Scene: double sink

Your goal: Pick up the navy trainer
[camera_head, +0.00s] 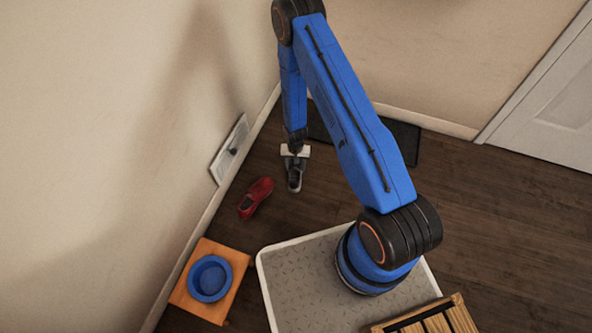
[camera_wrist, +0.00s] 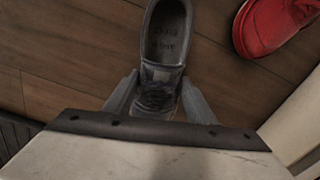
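The trainer, a dark grey-navy shoe (camera_wrist: 165,35), lies on the wooden floor; it also shows in the head view (camera_head: 295,182) below the end of my arm. Its opening is at the top of the wrist view and its laces are nearer my gripper. My gripper (camera_wrist: 160,76) has its two fingers spread, one on each side of the laced part. Whether the fingers touch the shoe's sides I cannot tell. The end of the shoe nearest the gripper is hidden behind the gripper body. In the head view my gripper (camera_head: 295,158) is over the shoe.
A red shoe (camera_head: 256,197) lies to the left, near the wall, and shows in the wrist view (camera_wrist: 275,22). A blue bowl (camera_head: 210,278) sits on an orange-brown square (camera_head: 232,250). A dark mat (camera_head: 405,138) lies behind my arm. Floor at the right is clear.

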